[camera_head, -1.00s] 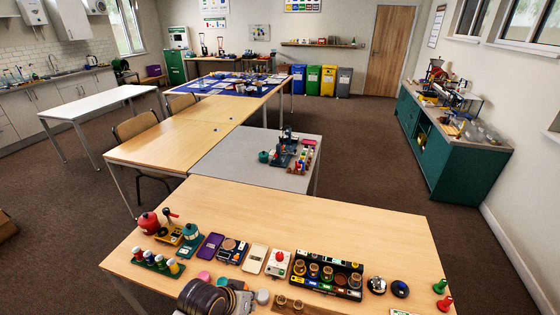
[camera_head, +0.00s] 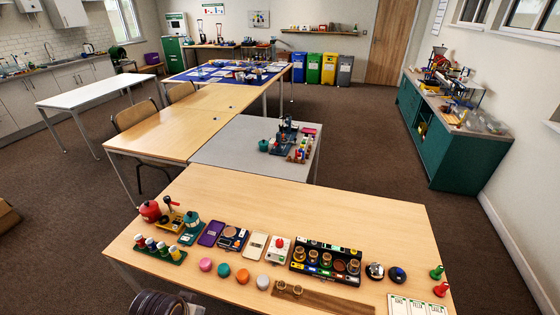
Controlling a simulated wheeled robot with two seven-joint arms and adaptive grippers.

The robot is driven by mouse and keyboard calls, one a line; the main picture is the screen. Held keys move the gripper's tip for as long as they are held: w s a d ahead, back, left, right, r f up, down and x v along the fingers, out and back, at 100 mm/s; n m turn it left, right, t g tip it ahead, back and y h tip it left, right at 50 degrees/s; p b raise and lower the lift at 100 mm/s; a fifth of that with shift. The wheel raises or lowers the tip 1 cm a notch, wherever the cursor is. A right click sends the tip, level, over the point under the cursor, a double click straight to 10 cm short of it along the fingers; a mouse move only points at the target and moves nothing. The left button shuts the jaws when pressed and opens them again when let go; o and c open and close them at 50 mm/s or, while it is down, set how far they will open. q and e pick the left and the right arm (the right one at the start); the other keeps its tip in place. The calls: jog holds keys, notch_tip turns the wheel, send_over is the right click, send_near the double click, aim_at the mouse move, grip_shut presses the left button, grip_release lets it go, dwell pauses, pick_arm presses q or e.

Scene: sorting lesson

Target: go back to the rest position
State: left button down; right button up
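Part of my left arm (camera_head: 158,303) shows at the bottom edge, left of centre, as dark ringed links. Its gripper fingers are not visible. My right gripper and arm are out of view. The near wooden table (camera_head: 330,210) carries a row of small things along its front, and its back half is bare. No object is seen in a gripper.
Along the table stand a red pot (camera_head: 150,211), a green rack of bottles (camera_head: 160,249), loose coloured discs (camera_head: 224,270), a black tray of cups (camera_head: 326,260), a wooden strip (camera_head: 322,299), a white labelled card (camera_head: 416,305) and green and red pegs (camera_head: 438,280).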

pick_arm(q)
notch_tip(320, 180, down, 32)
jog(key=s+g, duration=0.1)
jog(key=s, duration=0.2)
jog(key=s+a+f, duration=0.2)
jog(key=s+f, duration=0.8)
jog(key=s, duration=0.1)
jog(key=s+a+f+g, duration=0.1)
jog(key=s+a+f, duration=0.1)
jog(key=s+f, duration=0.8)
jog(key=shift+s+g, duration=0.3)
jog(key=shift+s, duration=0.25)
